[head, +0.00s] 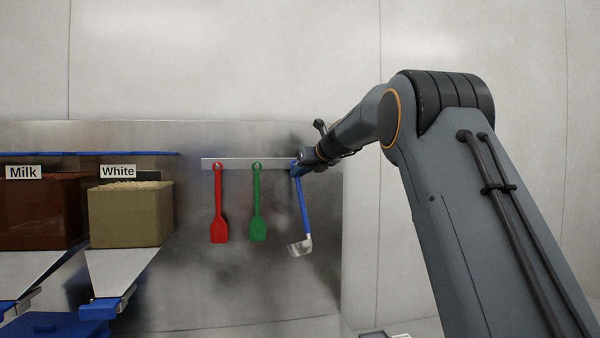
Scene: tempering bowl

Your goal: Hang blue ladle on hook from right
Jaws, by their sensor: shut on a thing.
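The blue ladle (304,207) hangs down from my gripper (299,166) in the head view, slightly tilted, its silver bowl (300,246) at the bottom. My gripper is shut on the ladle's top end, at the right end of the grey hook rail (238,163). The gripper and the ladle top hide any hook there, so I cannot tell whether the ladle is on it.
A red spatula (219,205) and a green spatula (257,205) hang on the rail to the left. Farther left are the Milk container (40,215) and the White container (130,217), with chutes below. The steel panel below the ladle is clear.

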